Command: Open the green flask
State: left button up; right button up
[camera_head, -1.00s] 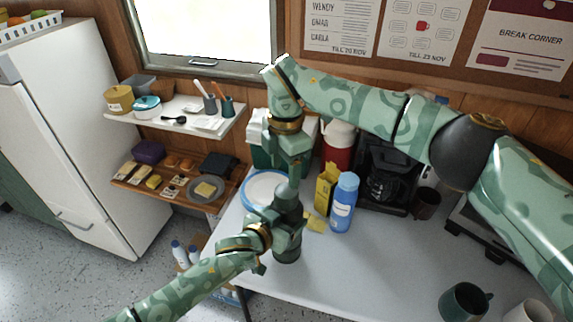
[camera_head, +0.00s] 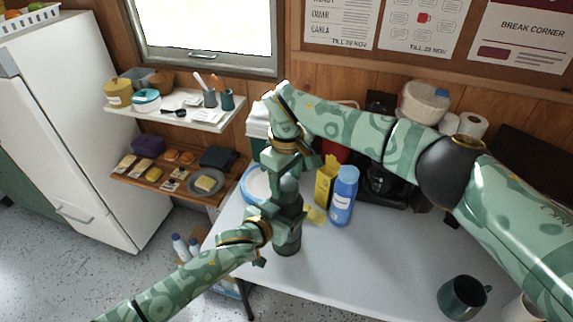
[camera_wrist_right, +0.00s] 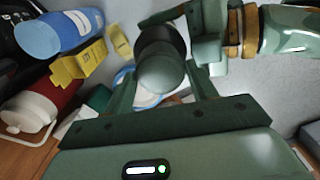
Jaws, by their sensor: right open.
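The green flask (camera_head: 287,243) stands upright near the left edge of the white table. My left gripper (camera_head: 280,215) reaches in from the left and is closed around the flask's upper body; it also shows in the right wrist view (camera_wrist_right: 205,45). My right gripper (camera_head: 290,178) points down over the flask's top. It is open. In the right wrist view, the flask's rounded green top (camera_wrist_right: 160,72) lies between its two fingers, with gaps visible beside it. Contact with the top cannot be made out. Fingers and arms hide part of the flask.
A blue bottle (camera_head: 343,197) and a yellow box (camera_head: 326,184) stand just right of the flask. Behind are a red-and-white container (camera_wrist_right: 45,105) and a dark coffee maker (camera_head: 385,185). A dark mug (camera_head: 462,298) stands front right. The table's middle (camera_head: 390,255) is clear.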

jog(key=shift+f, duration=0.8)
